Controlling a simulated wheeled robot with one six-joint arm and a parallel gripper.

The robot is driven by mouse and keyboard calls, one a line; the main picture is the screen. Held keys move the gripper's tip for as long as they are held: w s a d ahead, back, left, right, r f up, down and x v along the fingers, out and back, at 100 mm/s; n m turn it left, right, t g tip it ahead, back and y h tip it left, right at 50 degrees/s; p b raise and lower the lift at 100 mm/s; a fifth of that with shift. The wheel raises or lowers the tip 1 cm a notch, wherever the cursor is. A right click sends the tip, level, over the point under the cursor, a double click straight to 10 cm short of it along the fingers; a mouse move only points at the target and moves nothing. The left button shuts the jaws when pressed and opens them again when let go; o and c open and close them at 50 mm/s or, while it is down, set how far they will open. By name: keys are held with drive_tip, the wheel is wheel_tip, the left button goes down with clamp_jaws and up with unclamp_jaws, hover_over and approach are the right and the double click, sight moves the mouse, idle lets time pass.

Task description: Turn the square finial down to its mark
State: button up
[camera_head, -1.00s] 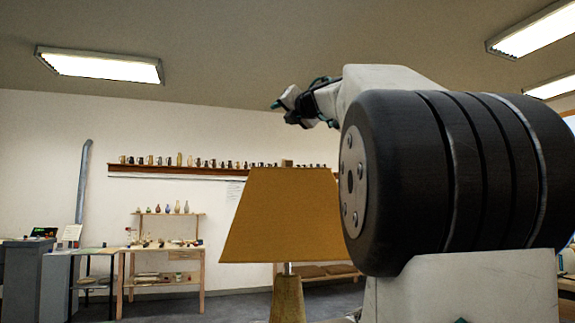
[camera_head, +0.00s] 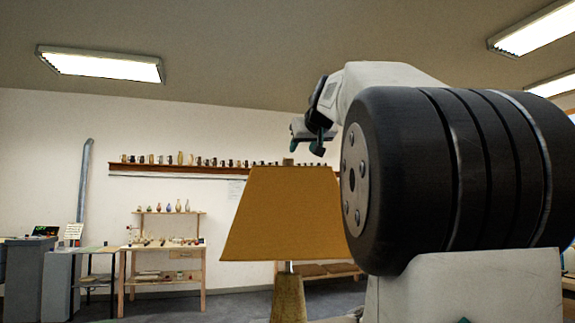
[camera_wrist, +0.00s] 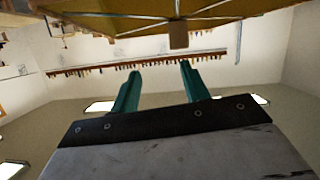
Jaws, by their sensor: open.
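A tan lamp shade (camera_head: 285,215) stands in the middle of the head view on a wooden lamp base (camera_head: 288,300). The small square finial (camera_head: 288,161) sits upright on top of the shade. In the wrist view, which is upside down, the finial (camera_wrist: 179,36) points down from the shade (camera_wrist: 120,22). My gripper (camera_head: 308,142) is just above the shade top, up and to the right of the finial in the head view. In the wrist view my gripper's (camera_wrist: 160,68) two green fingers are apart and empty. The finial lies beyond their tips, not between them. No mark is readable.
A wall shelf (camera_head: 190,170) with a row of small vessels runs behind the shade. A wooden workbench (camera_head: 165,252) stands at the back left. My large dark arm joint fills the right of the head view. The air left of the shade is clear.

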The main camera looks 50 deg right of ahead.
sight(290, 160)
drive_tip(key=shift+w+a+f+y, duration=0.7)
drive_tip(key=shift+a+f+y, duration=0.2)
drive_tip(key=shift+a+y, duration=0.1)
drive_tip(key=x, duration=0.7)
drive_tip(key=shift+d, duration=0.15)
drive_tip(key=c, duration=1)
